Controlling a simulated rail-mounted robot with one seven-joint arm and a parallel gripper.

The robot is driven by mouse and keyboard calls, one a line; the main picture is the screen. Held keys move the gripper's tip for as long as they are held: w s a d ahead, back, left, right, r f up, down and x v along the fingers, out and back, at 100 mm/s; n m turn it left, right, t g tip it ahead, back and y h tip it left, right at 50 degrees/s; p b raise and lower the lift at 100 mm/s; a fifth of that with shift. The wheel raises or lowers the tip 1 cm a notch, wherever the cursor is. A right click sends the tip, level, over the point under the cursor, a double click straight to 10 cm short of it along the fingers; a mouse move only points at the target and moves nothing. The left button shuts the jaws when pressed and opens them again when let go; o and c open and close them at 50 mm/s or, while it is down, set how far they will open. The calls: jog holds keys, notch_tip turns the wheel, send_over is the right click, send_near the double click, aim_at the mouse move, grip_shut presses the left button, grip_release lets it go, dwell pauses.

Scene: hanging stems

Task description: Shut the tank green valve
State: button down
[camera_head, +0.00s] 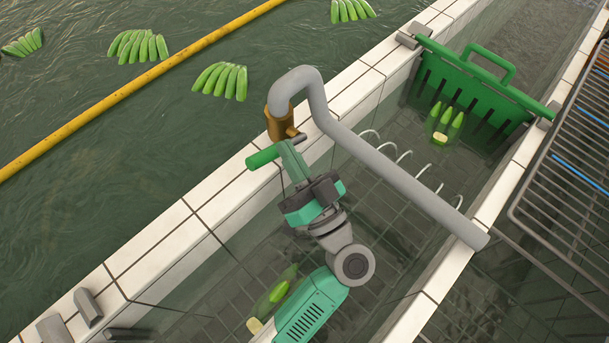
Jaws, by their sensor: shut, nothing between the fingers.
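The brass valve (281,124) sits on the tank's white tiled left wall, at the foot of a grey bent pipe. Its green lever handle (263,156) points down and left, lying across the wall. My gripper (286,147) is shut and empty, its fingertips at the right end of the green handle, just below the brass body. I cannot tell whether they touch the handle. The lever's joint with the valve is partly hidden behind my fingers. The pipe (400,182) runs right and down across the tank to the opposite wall.
A green slotted gate (470,88) stands in the channel. Green fruit (447,124) floats before it, and more lies beside my arm (278,292). Wire hoops (405,156) rise under the pipe. A metal rack (575,170) is at right. Open water with a yellow boom (150,75) lies left.

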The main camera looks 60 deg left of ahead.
jog(key=s+a+f, duration=0.1)
jog(key=a+f, duration=0.1)
jog(key=shift+s+f+b, duration=0.35)
jog(key=shift+s+b, duration=0.05)
jog(key=f+b, duration=0.1)
jog(key=b, duration=0.1)
jog(key=s+f+b, duration=0.1)
jog(key=b, duration=0.1)
jog(key=shift+d+f+b, duration=0.15)
jog(key=shift+f+b, duration=0.05)
jog(key=shift+b, duration=0.2)
